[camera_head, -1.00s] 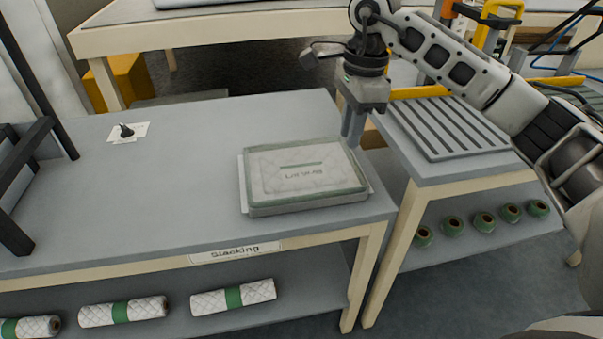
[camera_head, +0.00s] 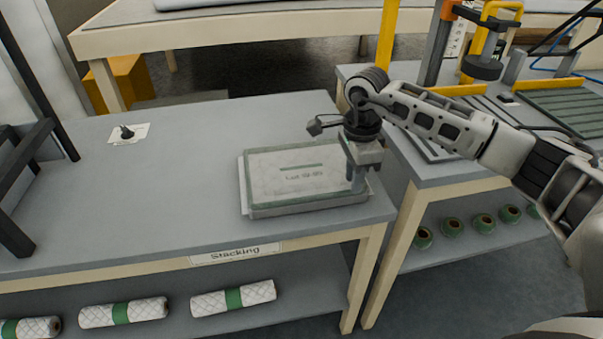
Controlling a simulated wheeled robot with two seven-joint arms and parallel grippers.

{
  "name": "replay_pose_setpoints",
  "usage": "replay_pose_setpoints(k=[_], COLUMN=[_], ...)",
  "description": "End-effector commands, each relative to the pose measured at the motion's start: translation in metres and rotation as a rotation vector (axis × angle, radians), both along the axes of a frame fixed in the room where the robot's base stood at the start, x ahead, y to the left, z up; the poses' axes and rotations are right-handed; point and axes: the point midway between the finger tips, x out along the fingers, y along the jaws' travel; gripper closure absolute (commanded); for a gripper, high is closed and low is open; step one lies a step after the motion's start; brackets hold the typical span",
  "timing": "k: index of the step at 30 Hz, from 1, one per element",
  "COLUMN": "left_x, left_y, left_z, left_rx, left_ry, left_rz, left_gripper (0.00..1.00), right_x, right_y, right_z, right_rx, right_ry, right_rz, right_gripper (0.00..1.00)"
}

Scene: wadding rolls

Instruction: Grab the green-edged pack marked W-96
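The green-edged pack (camera_head: 285,180) is a flat, quilted white pack lying in a shallow grey tray (camera_head: 243,190) on the grey table marked Stacking. It has a green stripe and printed text on top, too blurred to read surely. My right gripper (camera_head: 355,184) points down at the pack's right edge. Its fingers overlap that edge in the picture, and I cannot tell whether they touch or grip it. My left gripper is not in view.
Quilted rolls with green bands (camera_head: 234,298) lie on the shelf below. A second table (camera_head: 440,178) stands close on the right, with green rolls (camera_head: 453,226) under it. A small dark knob on a white card (camera_head: 127,133) sits at the back left.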

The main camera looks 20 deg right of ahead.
Motion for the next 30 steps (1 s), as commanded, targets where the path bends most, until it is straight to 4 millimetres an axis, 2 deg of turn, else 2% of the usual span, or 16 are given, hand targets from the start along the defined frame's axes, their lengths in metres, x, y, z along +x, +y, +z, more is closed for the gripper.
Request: replay_pose_setpoints(k=[3,7,13,14,16,30], left_x=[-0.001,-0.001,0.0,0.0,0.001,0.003], left_y=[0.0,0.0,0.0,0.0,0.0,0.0], left_z=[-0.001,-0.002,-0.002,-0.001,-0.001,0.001], left_rx=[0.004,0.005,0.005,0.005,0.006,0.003], left_ry=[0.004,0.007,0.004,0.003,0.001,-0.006], left_rz=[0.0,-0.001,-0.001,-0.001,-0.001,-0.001], left_gripper=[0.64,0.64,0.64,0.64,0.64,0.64], right_x=[0.0,0.0,0.001,0.001,0.001,0.001], right_y=[0.001,0.0,0.0,0.0,0.0,0.0], right_z=[-0.018,-0.026,-0.027,-0.027,-0.026,-0.021], right_rx=[0.001,0.001,0.0,0.0,0.001,0.001], right_ry=[0.003,0.0,-0.001,-0.001,-0.001,-0.003], right_rz=[0.0,0.0,0.001,0.001,0.001,0.001], right_gripper=[0.78,0.78,0.78,0.81,1.0,1.0])
